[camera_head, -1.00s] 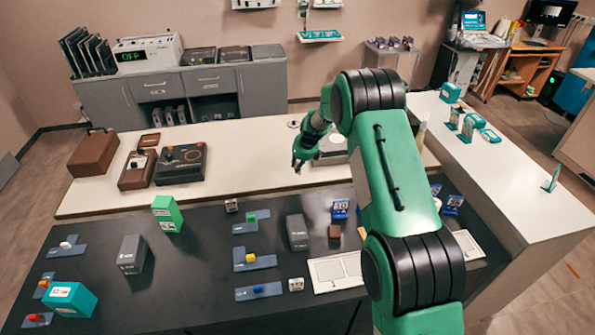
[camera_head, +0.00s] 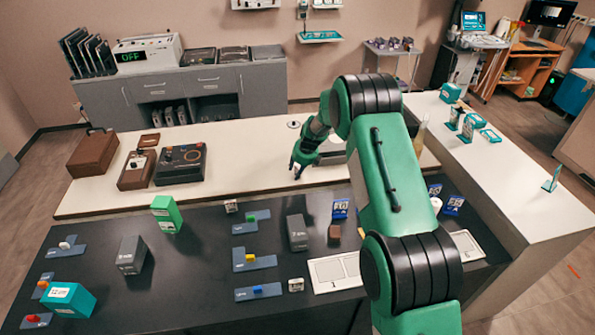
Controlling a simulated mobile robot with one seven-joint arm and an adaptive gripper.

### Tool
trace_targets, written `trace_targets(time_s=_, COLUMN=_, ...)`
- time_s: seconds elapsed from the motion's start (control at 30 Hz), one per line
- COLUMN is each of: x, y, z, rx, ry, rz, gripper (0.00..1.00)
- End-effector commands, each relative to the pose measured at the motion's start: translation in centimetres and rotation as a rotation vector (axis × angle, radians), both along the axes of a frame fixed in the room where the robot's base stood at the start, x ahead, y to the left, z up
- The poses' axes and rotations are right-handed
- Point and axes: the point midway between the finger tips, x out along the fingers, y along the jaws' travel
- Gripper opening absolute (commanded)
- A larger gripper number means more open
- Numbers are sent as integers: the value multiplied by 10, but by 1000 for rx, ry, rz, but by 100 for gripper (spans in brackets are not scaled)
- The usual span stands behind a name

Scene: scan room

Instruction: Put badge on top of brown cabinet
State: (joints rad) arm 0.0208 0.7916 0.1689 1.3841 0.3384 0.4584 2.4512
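My gripper (camera_head: 297,170) is small in the view, over the white counter, pointing down and to the left. Its fingers are too small to show whether they are open, and I see no object clearly between them. Blue-and-white cards that look like badges stand on the dark table: one (camera_head: 340,209) left of my arm, and two right of it, one (camera_head: 435,189) behind the other (camera_head: 453,205). A brown box (camera_head: 94,153) with a handle stands at the counter's left end; I cannot tell if it is the brown cabinet. A small brown block (camera_head: 334,235) is on the dark table.
Brown and dark devices (camera_head: 181,165) stand on the white counter (camera_head: 235,155). The dark table (camera_head: 190,270) carries grey blocks (camera_head: 131,255), a green box (camera_head: 166,213), a teal box (camera_head: 70,300) and blue-grey holders (camera_head: 255,262). My arm hides part of the table and counter.

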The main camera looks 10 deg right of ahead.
Motion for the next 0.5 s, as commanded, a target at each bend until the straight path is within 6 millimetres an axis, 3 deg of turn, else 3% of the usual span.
trace_targets(time_s=0.27, x=-1, y=-1, z=7, rx=0, ry=-1, rz=0, gripper=36)
trace_targets(time_s=0.5, x=-9, y=-4, z=29, rx=1, ry=-1, rz=-1, gripper=36)
